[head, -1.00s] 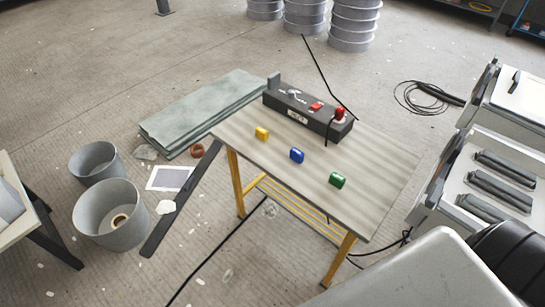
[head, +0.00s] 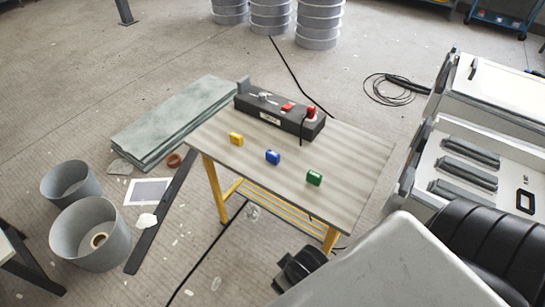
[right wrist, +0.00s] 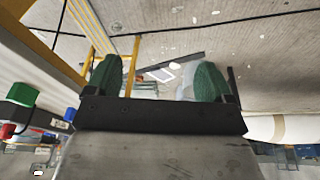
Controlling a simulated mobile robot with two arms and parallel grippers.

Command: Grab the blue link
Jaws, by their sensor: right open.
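The blue link (head: 272,157) lies on the striped table top (head: 345,160), between the yellow link (head: 236,139) and the green link (head: 314,178). It also shows small at the left of the right wrist view (right wrist: 70,114), beside the green link (right wrist: 22,95). My right gripper (right wrist: 157,77) is open, its two green-padded fingers wide apart with nothing held between them. It is off the table's near side, apart from the blue link. My left gripper is not in view.
A dark box (head: 278,115) with red parts stands along the table's back edge. Yellow legs (head: 215,188) carry the table. Grey buckets (head: 90,235) stand at left, and a white unit with dark bars (head: 470,155) at right. The table's front right is clear.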

